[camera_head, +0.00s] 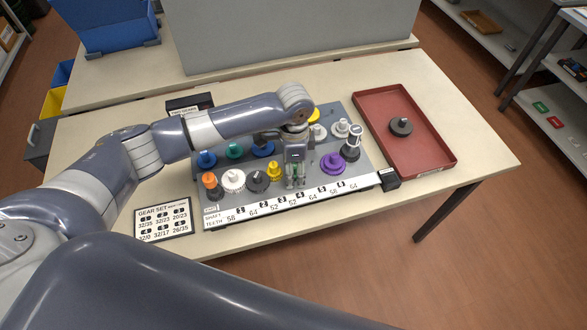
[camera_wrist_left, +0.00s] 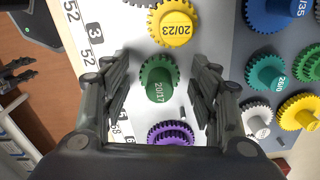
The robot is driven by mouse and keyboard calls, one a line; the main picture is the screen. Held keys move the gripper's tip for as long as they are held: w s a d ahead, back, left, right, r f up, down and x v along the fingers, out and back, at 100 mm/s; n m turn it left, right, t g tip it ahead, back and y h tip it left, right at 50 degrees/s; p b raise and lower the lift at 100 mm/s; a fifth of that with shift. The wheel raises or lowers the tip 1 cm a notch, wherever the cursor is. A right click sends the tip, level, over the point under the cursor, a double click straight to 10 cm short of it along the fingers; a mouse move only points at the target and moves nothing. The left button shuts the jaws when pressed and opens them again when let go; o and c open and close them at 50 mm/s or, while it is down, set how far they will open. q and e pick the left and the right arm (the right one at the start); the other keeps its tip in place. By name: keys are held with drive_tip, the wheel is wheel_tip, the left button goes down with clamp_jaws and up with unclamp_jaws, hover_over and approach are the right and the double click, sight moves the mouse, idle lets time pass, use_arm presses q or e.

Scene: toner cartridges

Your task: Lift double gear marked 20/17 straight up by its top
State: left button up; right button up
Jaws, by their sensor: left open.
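The green double gear marked 20/17 (camera_wrist_left: 158,78) stands in the left wrist view between the two fingers of my left gripper (camera_wrist_left: 160,98). The fingers are open, one on each side of it, with visible gaps. In the head view my left gripper (camera_head: 295,182) points down over the front row of the gear board, and it mostly hides the green gear. Part of a dark gripper (camera_wrist_left: 18,76), probably my right one, shows at the left edge of the wrist view; its opening is unclear.
A yellow gear marked 20/23 (camera_wrist_left: 172,26) and a purple gear (camera_wrist_left: 171,134) stand close on either side. Other coloured gears fill the grey board (camera_head: 372,171). A red tray (camera_head: 440,152) at the right holds a dark gear (camera_head: 401,127). A gear-set card (camera_head: 164,220) lies at the left.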

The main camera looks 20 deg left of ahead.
use_arm(q)
drive_tip(key=c, duration=1)
drive_tip(key=shift+r, duration=0.2)
